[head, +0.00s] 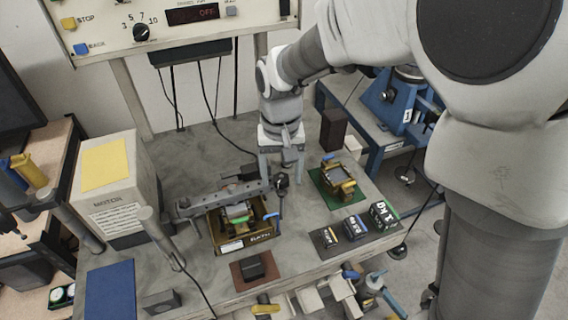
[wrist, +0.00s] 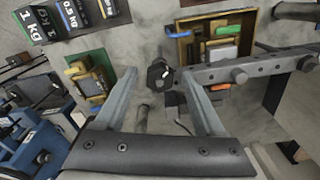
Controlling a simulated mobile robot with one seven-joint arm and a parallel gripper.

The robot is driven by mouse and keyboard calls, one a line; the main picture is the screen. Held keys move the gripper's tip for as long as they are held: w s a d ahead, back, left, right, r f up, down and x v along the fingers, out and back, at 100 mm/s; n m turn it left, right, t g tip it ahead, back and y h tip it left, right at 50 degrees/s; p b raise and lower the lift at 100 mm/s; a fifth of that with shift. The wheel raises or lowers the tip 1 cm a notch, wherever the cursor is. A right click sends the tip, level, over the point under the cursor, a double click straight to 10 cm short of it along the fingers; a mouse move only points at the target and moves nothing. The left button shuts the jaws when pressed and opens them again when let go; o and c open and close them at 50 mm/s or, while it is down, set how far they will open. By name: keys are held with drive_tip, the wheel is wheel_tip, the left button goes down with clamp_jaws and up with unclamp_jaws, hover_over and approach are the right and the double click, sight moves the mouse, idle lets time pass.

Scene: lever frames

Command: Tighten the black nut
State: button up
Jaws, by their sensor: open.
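The black nut (wrist: 160,76) is a dark knob at the end of a grey metal lever bar (wrist: 240,70) with holes. In the head view the nut (head: 282,181) sits at the bar's right end, above the bench. My gripper (wrist: 161,73) is open, with one finger on each side of the nut in the wrist view. In the head view my gripper (head: 282,172) points down just over the nut. I see no finger touching it. I cannot tell how deep the nut lies between the fingertips.
Several black weights (head: 355,227) stand at the right. A green mat (head: 327,184) holds a brass-coloured object. A beige box (head: 118,190) stands left. Some grey bench top is bare behind the bar.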

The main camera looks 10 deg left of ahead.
wheel_tip(320, 180, up, 17)
drive_tip(key=shift+r+p, duration=0.2)
drive_tip(key=shift+p, duration=0.1)
idle(0.3)
drive_tip(key=shift+d, duration=0.1)
drive_tip(key=s+d+f+m+t, duration=0.1)
drive_tip(key=s+d+t, duration=0.1)
drive_tip(key=s+d, duration=0.2)
drive_tip(key=s+d+f+m+t, duration=0.1)
drive_tip(key=s+d, duration=0.3)
drive_tip(key=d, duration=0.7)
drive_tip(key=s+d+f+m+t, duration=0.1)
drive_tip(key=s+d+t, duration=0.1)
drive_tip(key=s+d, duration=0.3)
drive_tip(key=d, duration=0.3)
drive_tip(key=shift+f+t, duration=0.15)
drive_tip(key=shift+t, duration=0.15)
drive_tip(key=shift+w, duration=0.1)
